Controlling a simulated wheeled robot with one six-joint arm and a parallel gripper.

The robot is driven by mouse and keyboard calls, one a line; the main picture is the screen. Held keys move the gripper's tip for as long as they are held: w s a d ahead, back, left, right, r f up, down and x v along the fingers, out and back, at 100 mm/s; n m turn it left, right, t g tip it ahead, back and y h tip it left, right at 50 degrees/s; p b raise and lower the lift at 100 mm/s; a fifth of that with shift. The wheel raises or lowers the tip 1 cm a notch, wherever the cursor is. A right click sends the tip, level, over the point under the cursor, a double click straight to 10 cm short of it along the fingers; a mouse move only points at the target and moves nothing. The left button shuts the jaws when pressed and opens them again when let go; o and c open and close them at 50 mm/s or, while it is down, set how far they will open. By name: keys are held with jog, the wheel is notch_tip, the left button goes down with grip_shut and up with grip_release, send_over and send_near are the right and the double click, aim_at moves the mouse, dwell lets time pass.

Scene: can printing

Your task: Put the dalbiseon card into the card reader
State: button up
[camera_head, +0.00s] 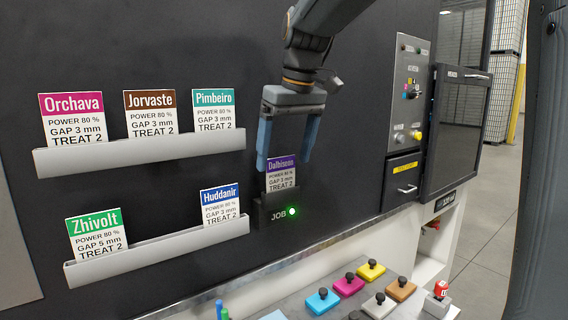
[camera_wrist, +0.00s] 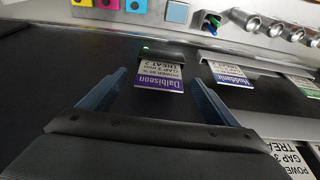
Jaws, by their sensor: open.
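The Dalbiseon card (camera_head: 281,173), white with a purple header, stands upright in the dark card reader (camera_head: 277,208) marked JOB. A green light is lit on the reader's front. In the wrist view the card (camera_wrist: 160,76) also shows seated in the reader (camera_wrist: 163,54), beyond the fingertips. My gripper (camera_head: 284,168) is open, with its two blue fingers pointing down, one to each side of the card's upper part in the head view. In the wrist view my gripper (camera_wrist: 160,76) has a clear gap between each finger and the card.
The upper rack (camera_head: 145,155) holds the Orchava, Jorvaste and Pimbeiro cards. The lower rack (camera_head: 160,251) holds the Zhivolt and Huddanir cards. Colored blocks with black knobs (camera_head: 348,284) stand on the ledge below. A control panel (camera_head: 408,90) is at right.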

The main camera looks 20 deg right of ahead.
jog(key=b+v, duration=0.1)
jog(key=v, duration=0.4)
jog(key=shift+s+r, duration=0.15)
jog(key=shift+r, duration=0.2)
